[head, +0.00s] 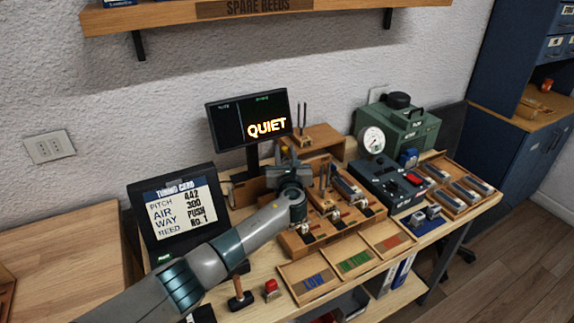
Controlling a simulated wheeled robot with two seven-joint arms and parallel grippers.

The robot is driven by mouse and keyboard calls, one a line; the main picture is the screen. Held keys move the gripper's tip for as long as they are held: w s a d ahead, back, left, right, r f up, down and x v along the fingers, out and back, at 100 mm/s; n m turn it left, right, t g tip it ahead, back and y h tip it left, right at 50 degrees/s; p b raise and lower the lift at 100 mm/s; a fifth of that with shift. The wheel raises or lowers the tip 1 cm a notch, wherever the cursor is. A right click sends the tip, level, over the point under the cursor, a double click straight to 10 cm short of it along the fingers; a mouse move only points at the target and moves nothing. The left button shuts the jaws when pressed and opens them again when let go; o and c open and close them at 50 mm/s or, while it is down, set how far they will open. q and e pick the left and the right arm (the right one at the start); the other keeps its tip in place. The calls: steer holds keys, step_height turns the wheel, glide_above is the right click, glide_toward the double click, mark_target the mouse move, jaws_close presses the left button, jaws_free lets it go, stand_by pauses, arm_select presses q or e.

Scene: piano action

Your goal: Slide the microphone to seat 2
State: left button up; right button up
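My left gripper (285,157) is at the back left of the wooden bench block (340,235), below the screen. It points away from me, and its wrist covers the fingertips, so I cannot see whether it is open or holds anything. The block carries a row of several seats with small metal fittings along its front. Slim upright posts (325,176) stand just right of the gripper. I cannot pick out the microphone for sure; it may be hidden behind my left wrist. No seat numbers are readable. My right gripper is not in view.
A screen (228,131) reads QUIET. A tuning card (180,215) stands at left. A green machine with a gauge (373,139) and a dark control box (394,187) stand at right.

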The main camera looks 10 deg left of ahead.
arm_select(q)
steer(key=shift+s+d+r+p, duration=0.15)
steer(key=shift+s+p, duration=0.5)
steer(key=shift+p, duration=0.1)
steer(key=p+v, duration=1)
steer(key=v, duration=0.4)
steer(key=shift+s, duration=0.35)
steer(key=shift+s+d, duration=0.1)
steer(key=shift+s, duration=0.55)
